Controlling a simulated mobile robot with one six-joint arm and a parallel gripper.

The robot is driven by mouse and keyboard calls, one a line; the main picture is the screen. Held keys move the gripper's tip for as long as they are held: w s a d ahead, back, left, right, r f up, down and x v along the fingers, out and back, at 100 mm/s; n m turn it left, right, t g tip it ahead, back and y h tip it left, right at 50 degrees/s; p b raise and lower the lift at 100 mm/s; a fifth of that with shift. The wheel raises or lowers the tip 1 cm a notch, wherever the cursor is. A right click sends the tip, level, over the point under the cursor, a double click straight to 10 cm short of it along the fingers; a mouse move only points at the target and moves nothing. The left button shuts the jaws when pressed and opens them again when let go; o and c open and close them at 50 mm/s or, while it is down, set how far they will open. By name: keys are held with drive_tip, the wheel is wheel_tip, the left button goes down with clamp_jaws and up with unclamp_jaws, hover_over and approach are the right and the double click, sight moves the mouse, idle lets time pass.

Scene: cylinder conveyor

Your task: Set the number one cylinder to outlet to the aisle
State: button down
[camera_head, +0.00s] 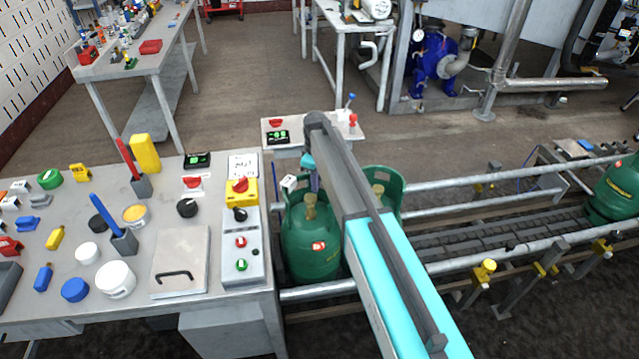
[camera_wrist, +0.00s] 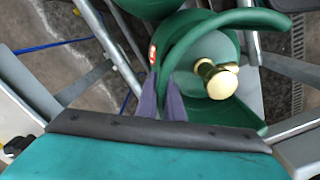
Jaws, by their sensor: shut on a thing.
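A green gas cylinder (camera_head: 312,255) with a brass valve and a small red label stands at the near end of the conveyor, beside the workbench. The label is too small to read. A second green cylinder (camera_head: 392,190) stands just behind and right of it, partly hidden by my arm. My gripper (camera_head: 313,182) is low over the front cylinder's top. In the wrist view my gripper (camera_wrist: 164,88) is shut on the green collar (camera_wrist: 186,36) of a cylinder, left of its brass valve (camera_wrist: 216,78). Part of another cylinder shows at the top edge.
A third green cylinder (camera_head: 612,192) sits far right on the roller conveyor (camera_head: 490,235), between rails (camera_head: 480,255). The workbench (camera_head: 60,305) on the left holds tools, pots and a control box (camera_head: 241,248). A small panel stand (camera_head: 345,130) is behind the cylinders. Open floor lies beyond.

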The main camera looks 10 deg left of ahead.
drive_tip(key=c, duration=1.9)
unclamp_jaws()
drive_tip(key=shift+w+a+r, duration=0.1)
drive_tip(key=shift+w+r, duration=0.1)
drive_tip(key=shift+w, duration=0.2)
drive_tip(key=shift+s+f, duration=0.1)
drive_tip(key=shift+s, duration=0.1)
wheel_tip(320, 180, up, 14)
drive_tip(key=b, duration=0.3)
drive_tip(key=shift+f, duration=0.1)
